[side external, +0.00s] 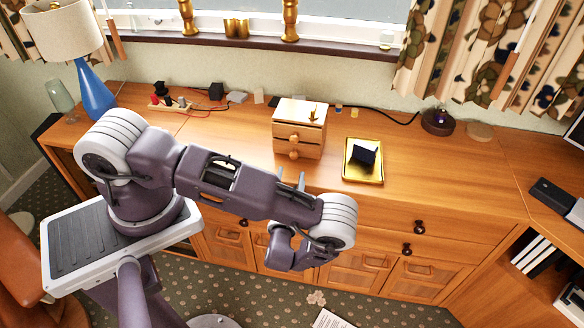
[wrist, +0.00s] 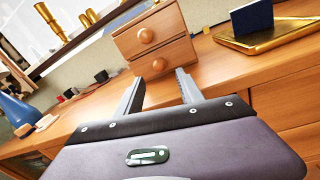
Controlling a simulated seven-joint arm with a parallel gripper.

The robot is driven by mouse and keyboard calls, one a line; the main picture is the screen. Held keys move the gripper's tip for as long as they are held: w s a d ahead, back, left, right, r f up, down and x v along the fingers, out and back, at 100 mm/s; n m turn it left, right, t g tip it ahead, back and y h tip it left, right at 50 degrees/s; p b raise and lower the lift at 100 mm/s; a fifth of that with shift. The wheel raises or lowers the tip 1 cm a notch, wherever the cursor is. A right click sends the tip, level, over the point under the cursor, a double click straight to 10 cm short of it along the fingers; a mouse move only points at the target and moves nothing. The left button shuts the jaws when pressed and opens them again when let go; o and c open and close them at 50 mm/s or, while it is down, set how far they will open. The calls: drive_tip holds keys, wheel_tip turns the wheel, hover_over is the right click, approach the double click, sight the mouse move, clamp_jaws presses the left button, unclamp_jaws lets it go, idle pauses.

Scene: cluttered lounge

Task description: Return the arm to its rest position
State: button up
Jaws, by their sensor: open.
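My gripper (wrist: 160,92) is open and empty in the wrist view, with its two grey fingers spread apart. In the side external view my arm reaches right from its base and is folded in front of the sideboard (side external: 450,180), with the finger tips (side external: 291,181) near its front edge. A small wooden drawer box (side external: 300,125) stands beyond the fingers on the sideboard. It also shows just past them in the wrist view (wrist: 155,38). The gripper appears apart from the box.
A gold tray (side external: 362,177) with a dark block (side external: 364,154) sits right of the box. A blue lamp (side external: 95,95), a power strip (side external: 170,104) and a black cable are at the left and back. The right sideboard top is mostly clear.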

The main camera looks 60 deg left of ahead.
drive_tip(key=shift+s, duration=0.1)
drive_tip(key=s+d+r+n+g+h, duration=0.1)
drive_tip(key=s+r+n+g, duration=0.2)
drive_tip(key=r+n+g, duration=0.45)
drive_tip(key=s+r+n+g, duration=0.3)
drive_tip(key=r+n+g, duration=0.2)
drive_tip(key=r+n, duration=0.6)
drive_tip(key=s+d+r+n+t+h, duration=0.3)
drive_tip(key=s+d+r+n+h, duration=0.2)
drive_tip(key=r, duration=0.4)
drive_tip(key=s+d+r+n+t+h, duration=0.3)
drive_tip(key=s+d+r+n+h, duration=0.2)
drive_tip(key=s+d+r+h, duration=0.1)
wheel_tip(320, 180, up, 4)
drive_tip(key=shift+s+f+h, duration=0.1)
drive_tip(key=shift+s+h, duration=0.8)
drive_tip(key=shift+s, duration=0.2)
drive_tip(key=shift+t, duration=0.25)
